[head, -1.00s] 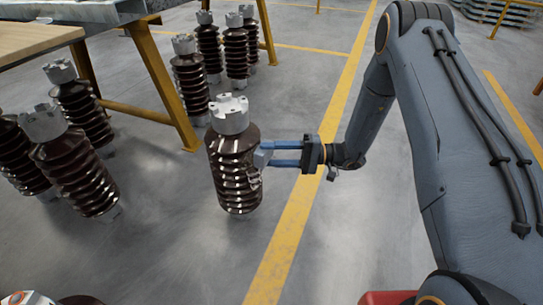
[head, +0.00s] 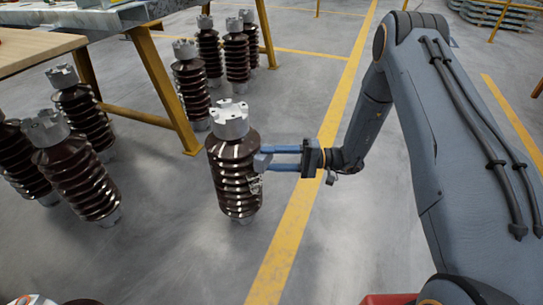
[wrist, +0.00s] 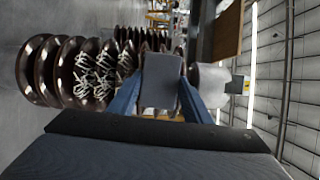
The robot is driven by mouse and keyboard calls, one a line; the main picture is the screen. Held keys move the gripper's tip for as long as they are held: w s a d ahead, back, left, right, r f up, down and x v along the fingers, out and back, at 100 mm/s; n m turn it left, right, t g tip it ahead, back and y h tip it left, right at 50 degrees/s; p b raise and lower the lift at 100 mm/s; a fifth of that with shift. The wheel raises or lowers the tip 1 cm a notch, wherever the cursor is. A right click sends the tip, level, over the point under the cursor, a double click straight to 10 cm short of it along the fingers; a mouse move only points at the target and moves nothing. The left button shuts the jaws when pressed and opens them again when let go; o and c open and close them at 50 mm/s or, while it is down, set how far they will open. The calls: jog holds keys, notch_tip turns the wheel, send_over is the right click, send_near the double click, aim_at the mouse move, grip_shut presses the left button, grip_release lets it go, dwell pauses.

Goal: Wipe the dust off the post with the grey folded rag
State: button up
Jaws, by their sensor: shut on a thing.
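The post (head: 236,178) is a brown ribbed insulator with a pale metal cap, standing upright on the floor. It shows sideways in the wrist view (wrist: 45,75). Pale scribbled dust marks (wrist: 95,75) lie across several of its ribs, and a pale patch (head: 256,185) shows on its right side in the head view. My gripper (head: 270,158) is at the post's upper right side. It is shut on the grey folded rag (wrist: 160,80), which sits between the blue fingers close against the ribs. I cannot tell whether the rag touches the post.
Similar insulators (head: 75,165) stand at the left, and several more (head: 236,50) stand behind. A table (head: 38,46) with yellow legs is at the upper left. The floor right of the post is clear, with a yellow line (head: 290,225).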

jog(key=shift+d+f+b, duration=0.1)
jog(key=shift+f+b, duration=1.35)
jog(key=shift+f, duration=2.35)
jog(key=shift+a+r+p, duration=0.2)
jog(key=shift+r+p, duration=3.8)
jog(key=shift+r, duration=1.4)
jog(key=shift+f+b, duration=0.9)
jog(key=shift+f, duration=0.95)
jog(key=shift+d+f+b, duration=0.2)
jog(key=shift+f+b, duration=0.65)
jog(key=shift+f, duration=1)
jog(key=shift+a+f+b, duration=0.15)
jog(key=shift+f+b, duration=0.7)
jog(key=shift+f, duration=0.8)
jog(key=shift+s+r+p, duration=0.1)
jog(key=shift+r+p, duration=2.6)
jog(key=shift+r, duration=0.9)
jog(key=shift+r+p, duration=1.15)
jog(key=shift+r, duration=0.6)
